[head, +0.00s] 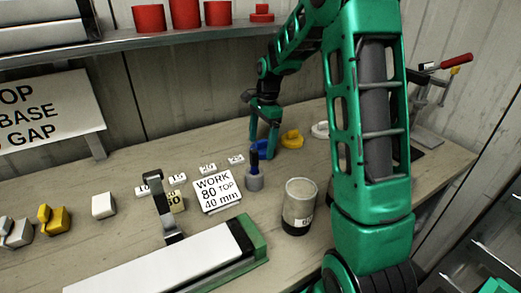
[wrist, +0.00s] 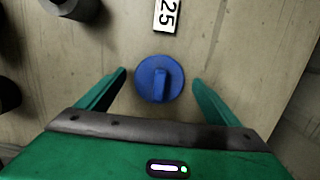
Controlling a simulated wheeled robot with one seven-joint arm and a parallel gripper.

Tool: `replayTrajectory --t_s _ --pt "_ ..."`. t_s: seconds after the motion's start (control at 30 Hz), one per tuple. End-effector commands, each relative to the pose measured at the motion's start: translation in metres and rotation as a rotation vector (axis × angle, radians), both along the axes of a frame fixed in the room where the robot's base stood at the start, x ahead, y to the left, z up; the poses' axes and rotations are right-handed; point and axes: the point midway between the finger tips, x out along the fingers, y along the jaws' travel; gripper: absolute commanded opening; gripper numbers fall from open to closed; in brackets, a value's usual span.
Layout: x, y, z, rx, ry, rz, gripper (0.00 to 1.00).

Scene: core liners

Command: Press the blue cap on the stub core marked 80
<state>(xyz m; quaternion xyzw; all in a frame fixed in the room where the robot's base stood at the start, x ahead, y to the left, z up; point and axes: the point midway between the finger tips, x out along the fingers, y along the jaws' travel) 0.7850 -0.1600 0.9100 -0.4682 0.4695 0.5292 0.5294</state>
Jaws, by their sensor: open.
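The blue cap (wrist: 158,80), a round disc with a raised grip bar, lies on the bench in the wrist view. My gripper (wrist: 159,76) is open, with one finger on each side of the cap and gaps between. In the head view my gripper (head: 263,142) points down at the bench, and the blue cap (head: 265,143) is partly hidden behind its fingers. A white and dark cylinder (head: 299,205) stands upright nearer the front; its label is too small to read surely. A card (head: 217,191) reads "WORK 80 TOP 40 mm".
A grey and blue post (head: 254,177) stands just in front of my gripper. A yellow cap (head: 292,138) and a white cap (head: 320,130) lie to its right. Small number tags (head: 207,168) lie left. A white-and-green long tray (head: 248,237) occupies the front.

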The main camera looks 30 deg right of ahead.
Motion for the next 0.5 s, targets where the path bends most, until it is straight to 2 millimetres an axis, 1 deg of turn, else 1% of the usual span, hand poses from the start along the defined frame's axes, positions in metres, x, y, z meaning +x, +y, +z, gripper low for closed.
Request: replayTrajectory --t_s 0.07,0.1,0.17,0.2,0.27,0.5 --pt "0.0000 -0.0003 0.0001 0.000 0.000 0.000 0.86" --pt "0.0000 -0.0004 0.0001 0.000 0.000 -0.001 0.83" --pt "0.0000 -0.0006 0.0000 0.000 0.000 -0.001 0.69" --pt "0.0000 -0.0007 0.0001 0.000 0.000 -0.001 0.60" --pt "0.0000 -0.0009 0.0001 0.000 0.000 -0.001 0.47" --pt "0.0004 -0.0013 0.0045 0.000 -0.002 -0.002 0.47"
